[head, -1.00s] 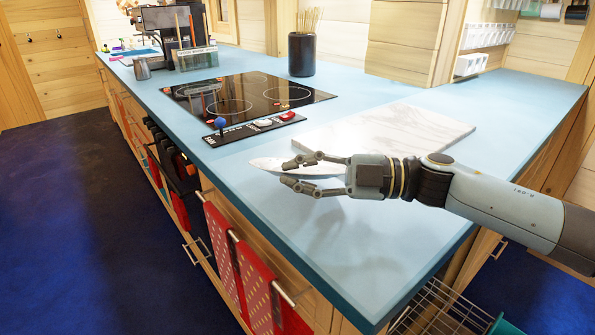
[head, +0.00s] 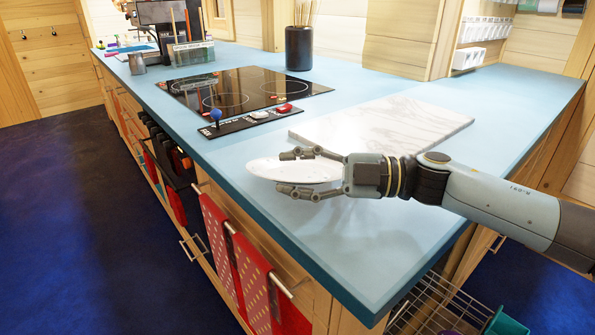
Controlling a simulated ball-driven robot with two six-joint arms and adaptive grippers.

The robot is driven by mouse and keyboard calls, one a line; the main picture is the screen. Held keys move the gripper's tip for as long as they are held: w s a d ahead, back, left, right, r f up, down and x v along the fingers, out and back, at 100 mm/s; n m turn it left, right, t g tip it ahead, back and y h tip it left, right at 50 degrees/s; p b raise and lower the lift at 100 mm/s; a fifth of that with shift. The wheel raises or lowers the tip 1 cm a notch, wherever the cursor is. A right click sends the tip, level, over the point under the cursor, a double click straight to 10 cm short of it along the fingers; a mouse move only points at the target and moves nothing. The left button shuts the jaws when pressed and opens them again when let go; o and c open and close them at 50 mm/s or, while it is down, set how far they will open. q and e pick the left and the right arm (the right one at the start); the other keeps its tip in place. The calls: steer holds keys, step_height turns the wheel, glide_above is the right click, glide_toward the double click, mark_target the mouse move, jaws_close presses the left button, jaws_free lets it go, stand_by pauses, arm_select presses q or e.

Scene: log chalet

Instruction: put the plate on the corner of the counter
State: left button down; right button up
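The plate (head: 292,171) is a shallow, pale oval in the head view. It appears to lie on the blue counter (head: 335,240), near its front edge and in front of a white marble slab. My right gripper (head: 282,172) reaches in from the right over the plate. Its two fingers are spread apart, one across the far side of the plate and one along the near side. Part of the plate's right side is hidden by the gripper. My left gripper is not in view.
The marble slab (head: 385,131) lies behind my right gripper. A black cooktop (head: 240,92) and a control strip (head: 252,119) are farther back, with a dark utensil holder (head: 299,48) beyond. The counter's near corner is bare. Red towels (head: 240,265) hang below its front edge.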

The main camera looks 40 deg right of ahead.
steer(key=v, duration=1.2)
stand_by(0.4)
